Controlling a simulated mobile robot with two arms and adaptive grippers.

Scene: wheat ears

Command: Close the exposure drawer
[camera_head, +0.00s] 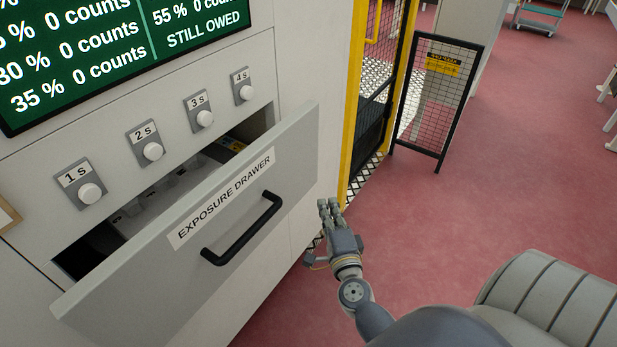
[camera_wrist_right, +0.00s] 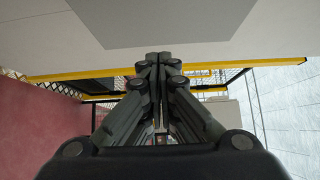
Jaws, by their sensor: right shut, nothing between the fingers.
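The exposure drawer (camera_head: 190,250) stands pulled out of the white cabinet in the head view. Its grey front carries the label "EXPOSURE DRAWER" and a black bar handle (camera_head: 243,229). Part of the inside shows behind the front, with pale trays and something yellow. My right gripper (camera_head: 329,207) is just right of the drawer front, apart from the handle. Its fingers are together and empty, as the right wrist view (camera_wrist_right: 158,62) also shows. My left gripper is not in view.
Knobs marked 1 s to 4 s (camera_head: 153,151) sit above the drawer, below a green screen (camera_head: 120,45). A yellow-framed mesh enclosure (camera_head: 352,100) and a black mesh panel (camera_head: 435,100) stand to the right. Red floor (camera_head: 480,190) is open beyond.

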